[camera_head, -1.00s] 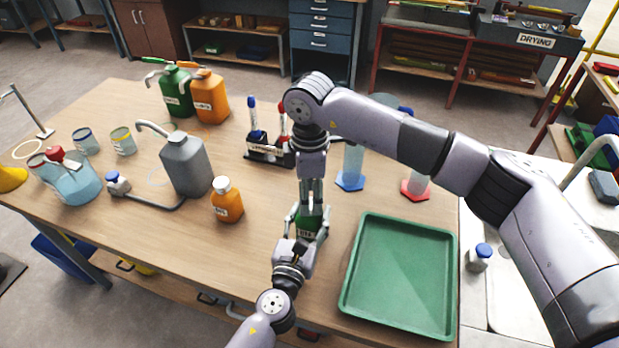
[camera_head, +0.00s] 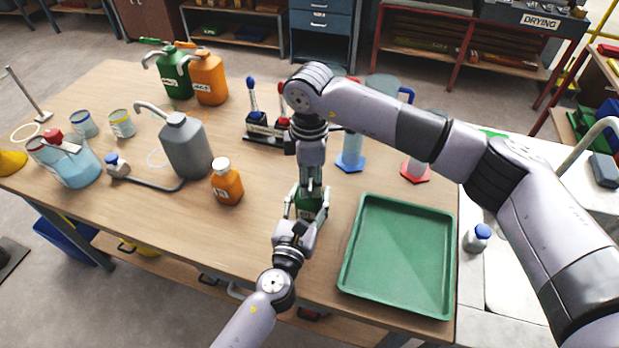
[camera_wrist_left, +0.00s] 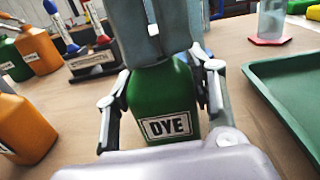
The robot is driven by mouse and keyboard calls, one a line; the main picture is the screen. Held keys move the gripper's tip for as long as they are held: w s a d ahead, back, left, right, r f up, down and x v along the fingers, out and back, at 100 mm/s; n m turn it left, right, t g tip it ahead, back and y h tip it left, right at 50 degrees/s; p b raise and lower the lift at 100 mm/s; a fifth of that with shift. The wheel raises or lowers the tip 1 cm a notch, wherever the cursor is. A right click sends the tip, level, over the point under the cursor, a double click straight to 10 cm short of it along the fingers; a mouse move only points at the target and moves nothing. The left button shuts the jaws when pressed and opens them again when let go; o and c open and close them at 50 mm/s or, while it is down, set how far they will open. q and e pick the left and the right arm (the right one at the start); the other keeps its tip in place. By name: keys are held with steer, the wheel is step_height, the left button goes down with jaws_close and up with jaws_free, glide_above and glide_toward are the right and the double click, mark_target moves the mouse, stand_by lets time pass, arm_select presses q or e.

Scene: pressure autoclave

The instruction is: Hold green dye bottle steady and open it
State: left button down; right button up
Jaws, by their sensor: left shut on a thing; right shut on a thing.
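The green dye bottle (camera_head: 311,204) stands upright on the wooden table, left of the green tray. It also shows in the left wrist view (camera_wrist_left: 158,100) with a white label reading DYE. My left gripper (camera_head: 306,206) comes from the near side and is shut around the bottle's body, one finger on each side. My right gripper (camera_head: 312,184) points down from above and is shut at the top of the bottle. Its fingers hide the cap and neck, so I cannot tell whether the cap has turned.
An empty green tray (camera_head: 400,258) lies close on the right. An orange bottle (camera_head: 227,182) and a grey can (camera_head: 185,146) stand to the left. A pen rack (camera_head: 266,128) and a blue-based cylinder (camera_head: 350,154) stand behind. Table between the orange bottle and my grippers is clear.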

jaws_close()
steer(key=n, duration=0.5)
steer(key=shift+n, duration=0.4)
steer(key=n, duration=1.4)
steer(key=shift+n, duration=0.3)
steer(key=n, duration=0.4)
steer(key=shift+r, duration=0.1)
steer(key=n, duration=2.2)
steer(key=shift+n, duration=0.3)
steer(key=n, duration=0.7)
